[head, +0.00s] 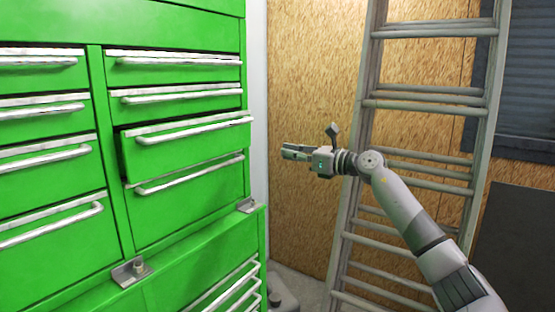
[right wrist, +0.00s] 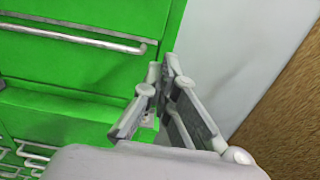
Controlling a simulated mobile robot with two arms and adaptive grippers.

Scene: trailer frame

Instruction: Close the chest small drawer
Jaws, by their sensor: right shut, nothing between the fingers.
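The green chest (head: 175,22) fills the left half of the head view, with two columns of small drawers that have silver bar handles. In the right column, the third small drawer (head: 175,150) stands pulled out a little, its front forward of those around it. My right gripper (head: 286,152) is shut and empty, to the right of that drawer and apart from its handle. In the right wrist view my right gripper's fingers (right wrist: 163,72) show in front of the green chest (right wrist: 75,75) and a handle bar (right wrist: 75,36). My left gripper is not in view.
A grey ladder (head: 367,125) leans against the wooden wall (head: 305,85) behind my right arm. Metal brackets (head: 130,272) sit on the ledge below the small drawers. Larger drawers with handles (head: 225,290) are lower down. Open space lies between the chest and ladder.

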